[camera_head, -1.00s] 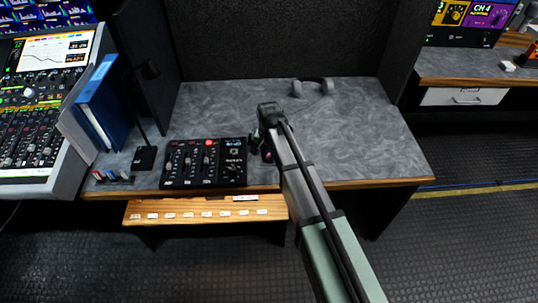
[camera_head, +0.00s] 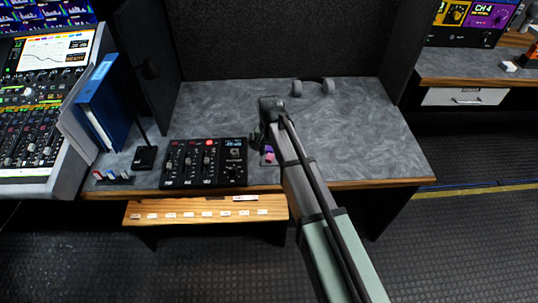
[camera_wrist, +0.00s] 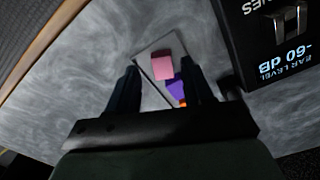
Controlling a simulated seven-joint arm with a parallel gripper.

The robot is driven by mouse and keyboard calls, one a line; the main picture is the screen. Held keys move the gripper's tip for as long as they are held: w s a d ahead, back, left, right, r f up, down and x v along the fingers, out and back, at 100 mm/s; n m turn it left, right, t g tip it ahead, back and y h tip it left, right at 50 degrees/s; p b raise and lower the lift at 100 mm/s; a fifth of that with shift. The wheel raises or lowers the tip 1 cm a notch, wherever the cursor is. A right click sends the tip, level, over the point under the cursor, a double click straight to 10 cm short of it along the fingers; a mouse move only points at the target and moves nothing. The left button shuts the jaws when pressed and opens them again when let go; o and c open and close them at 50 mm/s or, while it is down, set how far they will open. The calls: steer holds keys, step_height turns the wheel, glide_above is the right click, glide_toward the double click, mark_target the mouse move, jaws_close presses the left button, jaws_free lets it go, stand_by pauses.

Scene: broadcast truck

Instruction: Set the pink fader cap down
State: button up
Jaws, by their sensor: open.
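The pink fader cap (camera_head: 270,157) lies on the right of the fader panel, near the desk's front edge. In the wrist view the pink cap (camera_wrist: 163,67) sits on a small grey plate (camera_wrist: 147,56), beside a purple cap (camera_wrist: 176,88) and a partly hidden orange one. My gripper (camera_wrist: 161,70) is open, one finger on each side of the pink cap in the picture, with visible gaps. In the head view my gripper (camera_head: 262,143) is just above the caps, and the arm partly hides them.
The black fader panel (camera_head: 205,163) stands close on the left of the gripper. A rack of small caps (camera_head: 113,178), a blue binder (camera_head: 105,103) and headphones (camera_head: 313,87) are also on the desk. The desk's right side (camera_head: 370,140) is clear.

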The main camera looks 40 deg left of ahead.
mark_target(270, 157)
step_height(270, 157, up, 10)
stand_by(0.5)
stand_by(0.3)
